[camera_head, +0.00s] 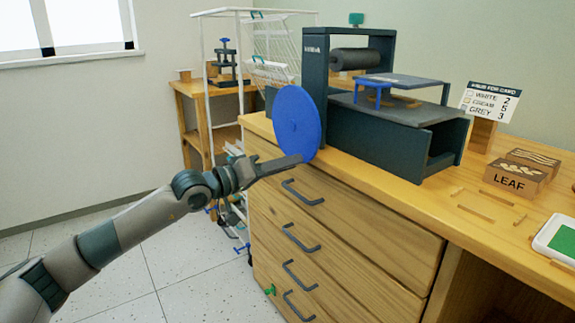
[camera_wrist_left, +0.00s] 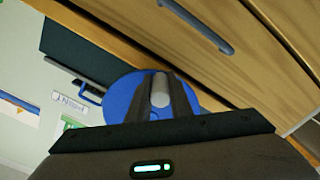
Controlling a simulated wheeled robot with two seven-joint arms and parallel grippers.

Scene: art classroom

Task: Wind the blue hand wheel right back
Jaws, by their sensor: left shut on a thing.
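The blue hand wheel (camera_head: 297,122) is an upright disc on the left side of the dark press (camera_head: 395,135), at the edge of the wooden cabinet top. My left gripper (camera_head: 292,163) reaches in from the left to the wheel's lower edge. In the left wrist view the blue wheel (camera_wrist_left: 124,97) lies behind my left gripper (camera_wrist_left: 160,100). Its two fingers are shut on a pale grey round handle (camera_wrist_left: 160,88) that stands out from the wheel. The head view hides this handle behind the fingers. My right gripper is not in view.
Drawers with dark handles (camera_head: 302,192) lie just below my left gripper. A white wire rack (camera_head: 275,70) stands behind the wheel. To the right of the press are a LEAF block (camera_head: 508,181), a card sign (camera_head: 488,103) and a green pad (camera_head: 562,243). The floor at left is clear.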

